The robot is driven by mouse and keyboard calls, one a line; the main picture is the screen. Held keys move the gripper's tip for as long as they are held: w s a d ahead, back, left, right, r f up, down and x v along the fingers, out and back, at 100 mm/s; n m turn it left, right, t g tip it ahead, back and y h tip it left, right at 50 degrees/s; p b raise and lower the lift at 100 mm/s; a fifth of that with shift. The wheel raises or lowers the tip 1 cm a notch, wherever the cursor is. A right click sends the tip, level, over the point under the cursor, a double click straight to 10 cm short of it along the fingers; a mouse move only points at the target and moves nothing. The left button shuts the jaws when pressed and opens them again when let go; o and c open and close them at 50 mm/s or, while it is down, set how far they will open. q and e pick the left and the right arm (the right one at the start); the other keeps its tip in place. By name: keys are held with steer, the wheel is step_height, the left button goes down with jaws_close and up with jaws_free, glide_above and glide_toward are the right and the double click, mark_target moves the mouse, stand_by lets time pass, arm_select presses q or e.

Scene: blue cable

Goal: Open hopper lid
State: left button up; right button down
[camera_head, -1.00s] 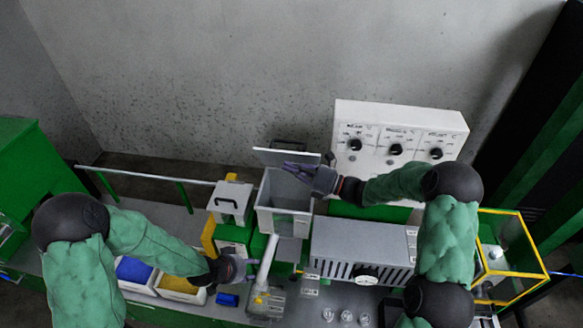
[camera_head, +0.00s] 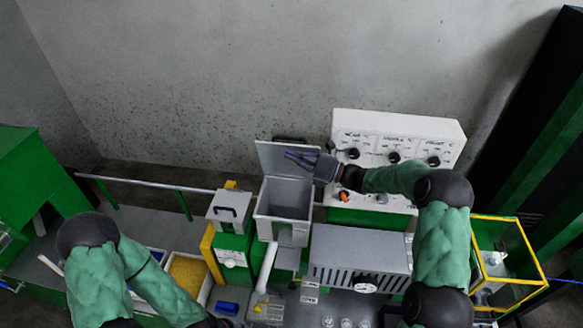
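The grey hopper (camera_head: 268,208) stands near the middle of the bench with its mouth open upward and its inside visible. Its flat grey lid (camera_head: 272,158) stands raised at the back of the mouth. My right gripper (camera_head: 290,156) reaches in from the right, in front of the lid's right part. Its dark fingers point left and overlap the lid in view; I cannot tell whether they touch it or how far apart they are. My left arm comes in at the lower left, and its gripper is cut off at the bottom edge.
A white control panel (camera_head: 398,130) with black knobs stands behind my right arm. A grey vented box (camera_head: 340,245) is right of the hopper, and a smaller lidded grey box (camera_head: 222,212) is left. A yellow-filled bin (camera_head: 188,270) and a blue block (camera_head: 228,308) lie lower left.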

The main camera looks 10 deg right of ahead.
steer(key=shift+w+d+r, duration=0.1)
steer(key=shift+w+r, duration=0.15)
steer(key=shift+w, duration=0.3)
